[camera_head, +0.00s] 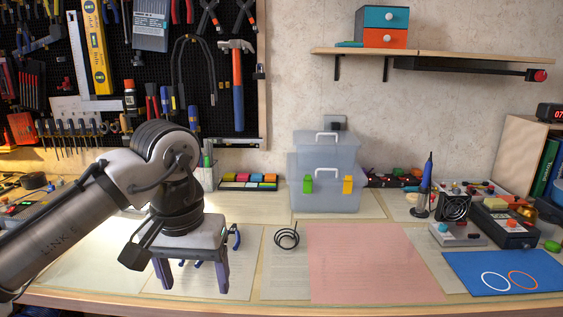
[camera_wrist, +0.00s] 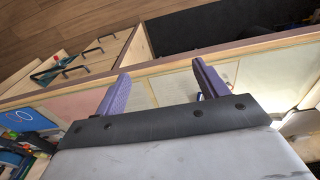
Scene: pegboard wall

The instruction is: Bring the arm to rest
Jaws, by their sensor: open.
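My gripper (camera_head: 192,277) hangs from my arm at the left of the workbench in the head view, its two purple fingers pointing down and spread apart with nothing between them. In the wrist view my gripper (camera_wrist: 160,86) also shows open, with a finger on either side and the bench top and its front edge beyond. Blue-handled pliers (camera_head: 235,237) lie just right of and behind the gripper, partly hidden by it. Whether the fingertips touch the bench is hard to tell.
A pink mat (camera_head: 370,262) and a coil of dark wire (camera_head: 287,237) lie right of my gripper. Grey toolboxes (camera_head: 325,180) stand behind. A blue mat (camera_head: 505,272) and electronic devices fill the right. A tool-hung pegboard (camera_head: 110,100) rises behind my arm. Drawers (camera_wrist: 75,65) show below the bench edge.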

